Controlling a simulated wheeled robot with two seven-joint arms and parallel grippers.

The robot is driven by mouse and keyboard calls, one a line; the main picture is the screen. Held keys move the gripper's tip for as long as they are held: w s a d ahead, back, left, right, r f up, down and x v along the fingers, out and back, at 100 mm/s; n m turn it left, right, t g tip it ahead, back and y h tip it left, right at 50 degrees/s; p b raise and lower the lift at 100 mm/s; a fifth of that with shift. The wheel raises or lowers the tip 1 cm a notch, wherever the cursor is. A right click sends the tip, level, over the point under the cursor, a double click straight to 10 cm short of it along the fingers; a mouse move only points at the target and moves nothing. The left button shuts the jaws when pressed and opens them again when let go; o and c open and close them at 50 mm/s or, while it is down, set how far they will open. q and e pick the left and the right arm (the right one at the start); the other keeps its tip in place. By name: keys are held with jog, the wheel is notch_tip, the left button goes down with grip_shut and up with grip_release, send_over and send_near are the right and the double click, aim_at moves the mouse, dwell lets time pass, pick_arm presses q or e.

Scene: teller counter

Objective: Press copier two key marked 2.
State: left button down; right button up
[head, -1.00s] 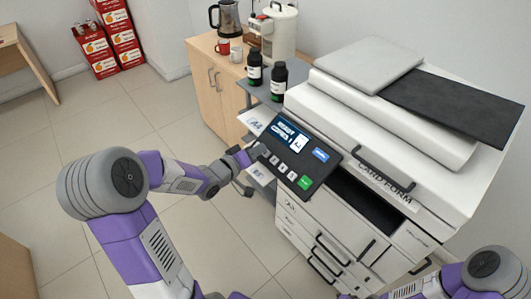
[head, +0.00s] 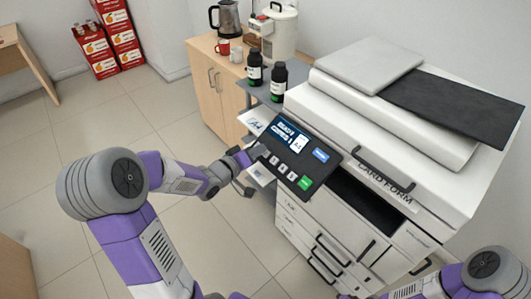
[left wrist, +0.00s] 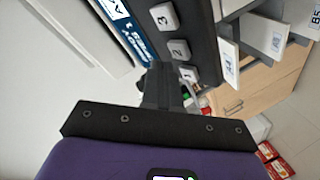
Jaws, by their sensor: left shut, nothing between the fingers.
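The copier's dark control panel (head: 300,155) carries a lit screen (head: 286,134) and grey number keys. In the left wrist view, key 2 (left wrist: 178,49) sits between key 3 (left wrist: 164,15) and key 1 (left wrist: 189,75). Key 2 also shows in the head view (head: 283,168). My left gripper (head: 260,151) is shut and empty, at the panel's left edge near key 1. In the left wrist view its fingertips (left wrist: 157,70) appear just below and left of key 2. I cannot tell whether they touch the panel. My right gripper is not visible.
A blue key (head: 321,155) and a green key (head: 305,182) are on the same panel. Paper trays (head: 257,122) jut out at the copier's left. Two black bottles (head: 279,82) stand behind the panel. The floor (head: 225,235) left of the copier is clear.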

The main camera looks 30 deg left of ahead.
pick_arm(q)
jog(key=shift+f, duration=0.1)
dwell(0.6)
jog(key=shift+w+d+f, duration=0.1)
jog(key=shift+w+f, duration=0.1)
jog(key=shift+f, duration=0.1)
jog(key=shift+w+d+f+b, duration=0.1)
jog(key=shift+w+f+b, duration=0.1)
jog(key=shift+f+b, duration=0.25)
dwell(0.6)
jog(key=shift+r, duration=0.2)
jog(key=shift+s+r+p, duration=0.4)
jog(key=shift+r+p, duration=0.2)
jog(key=shift+p, duration=0.25)
jog(key=shift+a, duration=0.2)
jog(key=r+p, duration=0.1)
jog(key=s+r+p, duration=0.1)
jog(key=r+p, duration=0.1)
jog(key=s+a+r+p, duration=0.1)
jog(key=p, duration=0.1)
jog(key=shift+s+r, duration=0.15)
jog(key=shift+s, duration=0.1)
